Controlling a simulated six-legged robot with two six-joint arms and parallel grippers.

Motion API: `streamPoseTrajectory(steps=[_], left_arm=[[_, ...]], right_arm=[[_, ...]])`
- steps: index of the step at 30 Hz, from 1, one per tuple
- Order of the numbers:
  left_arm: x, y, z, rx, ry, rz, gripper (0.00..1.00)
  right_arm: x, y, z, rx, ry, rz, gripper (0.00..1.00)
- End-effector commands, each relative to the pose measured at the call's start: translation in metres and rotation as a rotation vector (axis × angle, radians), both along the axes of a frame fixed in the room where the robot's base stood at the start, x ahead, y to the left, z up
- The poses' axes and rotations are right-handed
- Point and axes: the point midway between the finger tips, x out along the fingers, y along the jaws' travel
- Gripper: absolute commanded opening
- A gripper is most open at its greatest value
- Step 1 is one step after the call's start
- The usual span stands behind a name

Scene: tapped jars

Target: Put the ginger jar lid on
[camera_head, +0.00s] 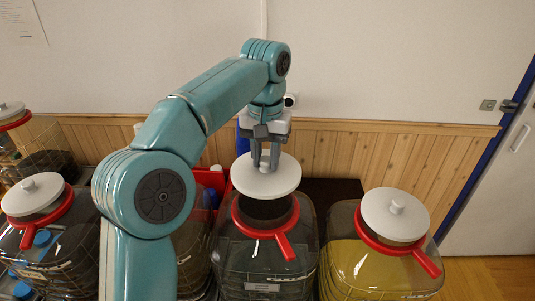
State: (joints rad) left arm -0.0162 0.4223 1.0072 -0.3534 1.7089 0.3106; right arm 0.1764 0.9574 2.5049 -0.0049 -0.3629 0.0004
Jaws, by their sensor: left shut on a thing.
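My left gripper (265,163) is shut on the knob of a round white lid (287,178). The lid is level and sits above the mouth of the middle jar (265,262), with a gap between the lid and the jar's red ring (262,233). This jar is clear, with dark contents and a small label too small to read, so I cannot tell from it whether it is the ginger jar. My right gripper is not in view.
A jar with yellow contents (375,268) stands at the right, with a white lid (395,213) on top. Lidded jars (35,195) stand at the left. A red crate (212,180) is behind. Red handles stick out from the jar rings. The wall is close behind.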

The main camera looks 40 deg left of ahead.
Motion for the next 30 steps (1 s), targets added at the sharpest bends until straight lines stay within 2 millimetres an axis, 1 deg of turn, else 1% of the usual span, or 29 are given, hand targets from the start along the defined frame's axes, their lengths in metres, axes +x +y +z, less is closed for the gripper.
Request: streamPoseTrajectory(steps=[2,5,30], left_arm=[[-0.001,0.0,0.0,0.0,-0.001,-0.025,0.0],[-0.002,0.0,-0.005,0.0,0.0,-0.036,0.0],[0.0,0.0,-0.064,0.0,0.0,-0.034,0.0]], right_arm=[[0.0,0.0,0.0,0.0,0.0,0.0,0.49],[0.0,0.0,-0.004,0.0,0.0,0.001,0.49],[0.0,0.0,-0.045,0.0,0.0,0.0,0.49]])
